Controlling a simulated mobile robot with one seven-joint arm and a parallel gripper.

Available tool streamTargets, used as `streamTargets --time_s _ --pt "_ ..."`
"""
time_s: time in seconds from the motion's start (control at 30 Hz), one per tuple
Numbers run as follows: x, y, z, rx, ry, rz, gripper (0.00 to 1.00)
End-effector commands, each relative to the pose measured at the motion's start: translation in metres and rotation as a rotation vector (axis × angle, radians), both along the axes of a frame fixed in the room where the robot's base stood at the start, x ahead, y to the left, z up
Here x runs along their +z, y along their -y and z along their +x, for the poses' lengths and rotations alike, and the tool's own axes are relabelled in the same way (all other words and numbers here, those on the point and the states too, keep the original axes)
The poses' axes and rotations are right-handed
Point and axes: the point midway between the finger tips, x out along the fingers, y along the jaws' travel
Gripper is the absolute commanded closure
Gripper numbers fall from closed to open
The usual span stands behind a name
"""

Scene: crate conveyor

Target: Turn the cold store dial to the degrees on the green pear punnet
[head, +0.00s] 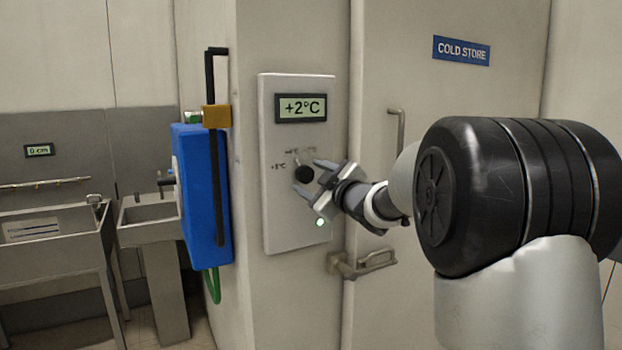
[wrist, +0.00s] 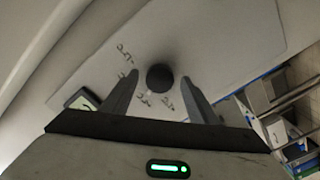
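The cold store dial (head: 304,174) is a round black knob on a pale wall panel (head: 282,225). Small degree marks surround it, too small to read surely. The panel's display (head: 301,108) reads +2°C. My gripper (head: 308,184) is at the dial, its two fingers apart. In the wrist view the dial (wrist: 160,78) lies between and just beyond the fingertips of my open gripper (wrist: 160,84), with a gap on each side. I see no green pear punnet clearly in either view.
A blue box (head: 203,195) hangs on the wall left of the panel. A door handle (head: 396,130) and a latch (head: 362,263) are to the right, under the COLD STORE sign (head: 461,51). Metal sinks (head: 55,238) stand at the left. Shelving (wrist: 285,95) shows in the wrist view.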

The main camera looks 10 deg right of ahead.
Motion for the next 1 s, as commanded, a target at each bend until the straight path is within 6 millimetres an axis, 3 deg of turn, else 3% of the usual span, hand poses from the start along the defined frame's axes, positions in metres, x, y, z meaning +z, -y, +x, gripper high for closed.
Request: streamTargets --time_s 0.27,0.43,1.0 --pt "0.001 0.000 0.000 0.001 0.001 -0.001 0.45" --pt "0.001 0.005 -0.013 -0.002 0.001 -0.001 0.45" --pt "0.001 0.045 -0.136 -0.003 0.002 -0.001 0.45"
